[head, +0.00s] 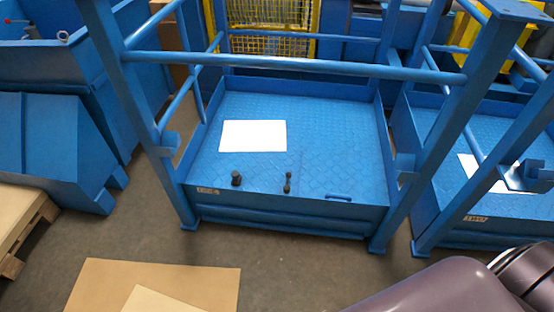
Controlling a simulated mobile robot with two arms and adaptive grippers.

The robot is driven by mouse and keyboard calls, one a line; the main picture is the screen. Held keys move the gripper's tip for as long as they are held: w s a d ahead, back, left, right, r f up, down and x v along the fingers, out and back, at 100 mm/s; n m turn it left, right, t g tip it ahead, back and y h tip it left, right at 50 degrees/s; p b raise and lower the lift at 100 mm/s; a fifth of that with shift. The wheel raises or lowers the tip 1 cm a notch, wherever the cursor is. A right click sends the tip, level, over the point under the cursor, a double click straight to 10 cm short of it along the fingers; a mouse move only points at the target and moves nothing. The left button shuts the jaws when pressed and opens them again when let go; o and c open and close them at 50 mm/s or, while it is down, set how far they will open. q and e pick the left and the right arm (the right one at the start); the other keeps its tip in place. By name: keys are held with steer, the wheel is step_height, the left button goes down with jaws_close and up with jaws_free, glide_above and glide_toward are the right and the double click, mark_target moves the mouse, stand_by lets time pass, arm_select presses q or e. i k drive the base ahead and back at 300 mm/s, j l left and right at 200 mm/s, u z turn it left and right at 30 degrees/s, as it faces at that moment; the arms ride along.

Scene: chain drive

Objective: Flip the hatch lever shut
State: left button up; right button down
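A blue platform (350,140) with a patterned metal floor and a tube frame stands in the middle of the head view. Near its front edge stand a short black knob (236,178) and a slim dark upright part (287,182). A small blue handle (338,198) lies at the front right of the floor. I cannot tell which of these is the hatch lever, nor its position; they are small in the picture. Neither gripper is in view. A dark purple, rounded part, apparently of my arm, shows at the bottom right.
A blue rail (300,65) crosses above the platform. A white sheet (253,135) lies on its floor. A similar blue platform (440,130) stands at right, blue bins (50,140) at left. Cardboard (160,285) lies in front; bare floor (290,260) shows beside it.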

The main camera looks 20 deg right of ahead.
mark_target(286, 188)
steer(key=i+l+u, duration=0.1)
steer(key=i, duration=0.4)
steer(key=i+l, duration=0.2)
steer(key=i, duration=0.25)
steer(key=u, duration=0.05)
